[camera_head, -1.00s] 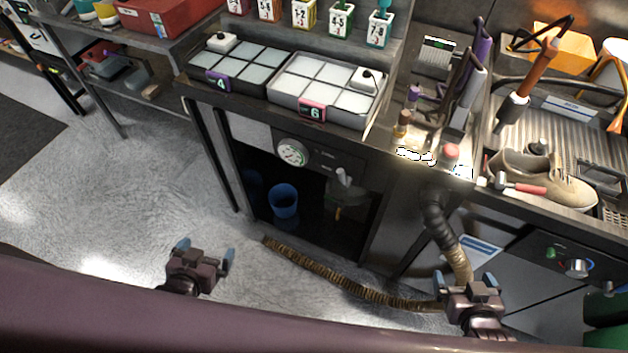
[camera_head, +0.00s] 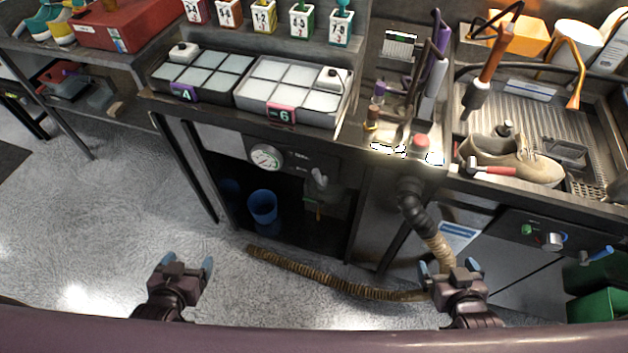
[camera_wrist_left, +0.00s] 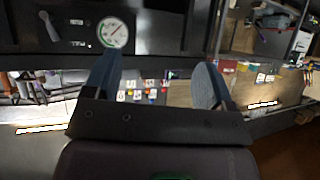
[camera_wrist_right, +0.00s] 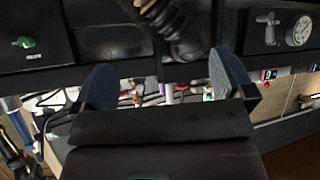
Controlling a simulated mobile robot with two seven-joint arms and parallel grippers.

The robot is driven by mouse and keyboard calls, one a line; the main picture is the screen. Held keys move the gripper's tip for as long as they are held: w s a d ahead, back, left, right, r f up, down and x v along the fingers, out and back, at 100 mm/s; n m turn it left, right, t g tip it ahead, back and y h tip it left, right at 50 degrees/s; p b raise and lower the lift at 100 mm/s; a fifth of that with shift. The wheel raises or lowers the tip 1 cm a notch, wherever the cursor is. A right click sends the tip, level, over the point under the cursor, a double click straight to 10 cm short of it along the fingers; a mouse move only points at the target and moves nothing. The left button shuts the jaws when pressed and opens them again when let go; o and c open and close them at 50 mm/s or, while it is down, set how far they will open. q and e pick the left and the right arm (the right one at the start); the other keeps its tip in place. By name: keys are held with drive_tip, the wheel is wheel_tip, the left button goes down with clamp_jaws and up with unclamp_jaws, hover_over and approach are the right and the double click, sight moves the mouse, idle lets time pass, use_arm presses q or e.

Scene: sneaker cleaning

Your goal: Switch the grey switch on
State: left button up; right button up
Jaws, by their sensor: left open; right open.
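A grey lever-like switch (camera_head: 319,179) sits on the dark panel under the bench, right of a round white gauge (camera_head: 266,157). The left wrist view shows the lever (camera_wrist_left: 49,27) beside the gauge (camera_wrist_left: 113,33); the right wrist view shows it too (camera_wrist_right: 268,24). A second grey knob (camera_head: 551,241) is on the right-hand panel, beside a green knob (camera_head: 527,230). I cannot tell which one the task means. My left gripper (camera_head: 188,265) is open and empty, in front of and left of the lever. My right gripper (camera_head: 449,268) is open and empty, between the two panels.
A ribbed hose (camera_head: 330,285) runs down from the bench and along the floor near my right gripper. A blue bucket (camera_head: 262,207) stands in the recess below the gauge. A shoe (camera_head: 510,158) lies on the right bench. The floor at left is clear.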

use_arm(q)
drive_tip(key=w+n+h+b, duration=0.1)
drive_tip(key=w+b, duration=0.1)
drive_tip(key=w, duration=0.1)
drive_tip(key=w+d+n+t+h+b, duration=0.1)
drive_tip(key=w+b, duration=0.2)
drive_tip(key=w+d+r+t+h+b, duration=0.1)
drive_tip(key=w+b, duration=0.1)
drive_tip(key=w, duration=0.1)
drive_tip(key=shift+w+n, duration=0.15)
drive_tip(key=shift+n, duration=0.25)
clamp_jaws()
drive_tip(key=w+d+f+n+g+h+b, duration=0.1)
drive_tip(key=w+d+f+n+h+b, duration=0.2)
drive_tip(key=b, duration=1.5)
drive_tip(key=w+d+n+h, duration=0.4)
drive_tip(key=w+d+h, duration=0.2)
drive_tip(key=w+h, duration=0.1)
drive_tip(key=shift+d+f+g+h+b, duration=0.3)
drive_tip(key=shift+g+h+b, duration=0.1)
drive_tip(key=shift+h, duration=0.4)
use_arm(e)
wheel_tip(320, 180, down, 22)
drive_tip(key=a+n+g, duration=0.1)
drive_tip(key=shift+s+a+n+g+y, duration=0.2)
drive_tip(key=shift+n+g+y, duration=0.1)
drive_tip(key=shift+n+g, duration=0.1)
